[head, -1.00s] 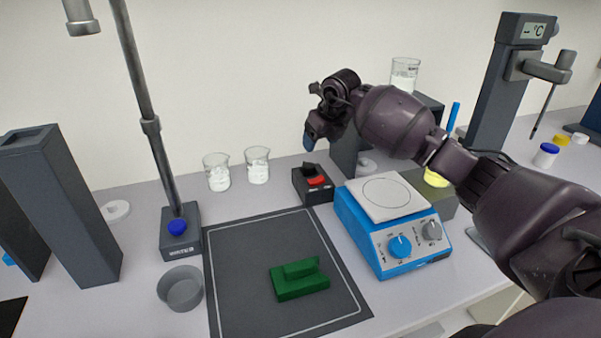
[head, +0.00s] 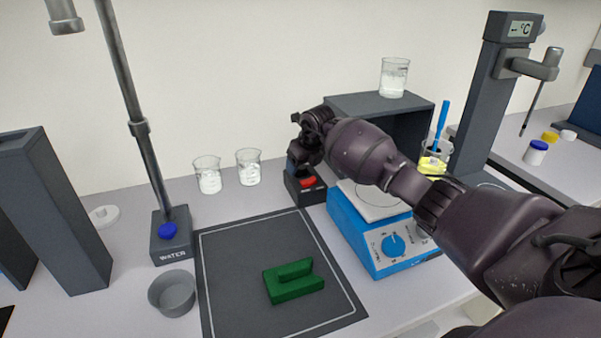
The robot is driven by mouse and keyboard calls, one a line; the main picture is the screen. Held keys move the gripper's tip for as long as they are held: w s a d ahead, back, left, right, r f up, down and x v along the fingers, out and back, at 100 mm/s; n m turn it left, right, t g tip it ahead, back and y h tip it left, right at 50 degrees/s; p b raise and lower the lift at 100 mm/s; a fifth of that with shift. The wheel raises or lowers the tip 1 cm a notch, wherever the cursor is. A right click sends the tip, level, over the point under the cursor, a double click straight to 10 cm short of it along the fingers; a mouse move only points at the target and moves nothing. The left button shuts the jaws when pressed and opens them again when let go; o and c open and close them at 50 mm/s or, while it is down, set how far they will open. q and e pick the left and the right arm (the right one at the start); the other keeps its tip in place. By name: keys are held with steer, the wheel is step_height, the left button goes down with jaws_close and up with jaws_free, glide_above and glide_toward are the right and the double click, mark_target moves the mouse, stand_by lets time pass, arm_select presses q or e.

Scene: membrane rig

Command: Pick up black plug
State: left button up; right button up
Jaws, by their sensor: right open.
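A small dark box (head: 306,193) with a red part (head: 307,183) on top stands behind the mat, left of the blue hotplate. The black plug cannot be made out now; my gripper covers the back of the box, where a small black piece stood before. My right gripper (head: 296,168) points down right over the back of the box, with its fingers open. Whether it touches anything there is hidden. My left gripper is not in view.
A blue hotplate (head: 372,240) stands close right of the box, under my right arm. Two beakers (head: 208,176) (head: 248,168) of white powder stand to the left. A green block (head: 293,283) lies on the dark mat (head: 235,265). A grey bowl (head: 172,294) sits at the mat's left.

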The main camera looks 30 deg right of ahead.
steer(key=shift+f, duration=0.1)
steer(key=c, duration=1.2)
